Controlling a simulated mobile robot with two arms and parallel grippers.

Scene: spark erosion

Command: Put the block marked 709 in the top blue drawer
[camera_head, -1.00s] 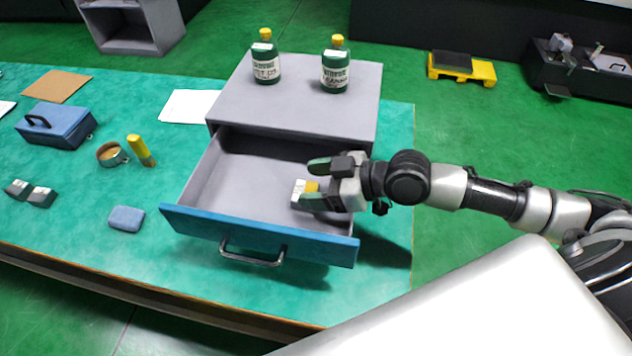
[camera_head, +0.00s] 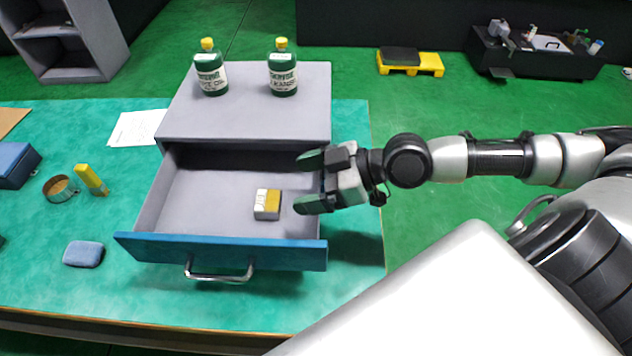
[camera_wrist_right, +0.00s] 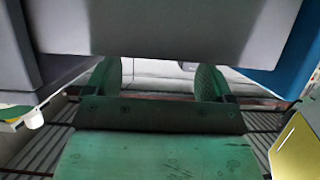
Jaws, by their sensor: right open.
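The white-and-yellow block (camera_head: 267,204) lies on the floor of the open blue-fronted drawer (camera_head: 225,253), toward its right side. Its number cannot be read here. My right gripper (camera_head: 310,182) is open and empty, just right of the block and apart from it, over the drawer's right side. In the right wrist view, the two green fingers stand apart with nothing between them (camera_wrist_right: 160,80). A yellow face, seemingly the block (camera_wrist_right: 297,150), shows at the lower right edge. The left gripper is not in view.
Two green bottles (camera_head: 210,75) (camera_head: 283,73) stand on the grey cabinet (camera_head: 245,115). Left of the drawer on the green table lie a blue-grey pad (camera_head: 83,254), a round tin (camera_head: 60,188) and a yellow tool (camera_head: 91,180). The drawer handle (camera_head: 218,272) sticks out in front.

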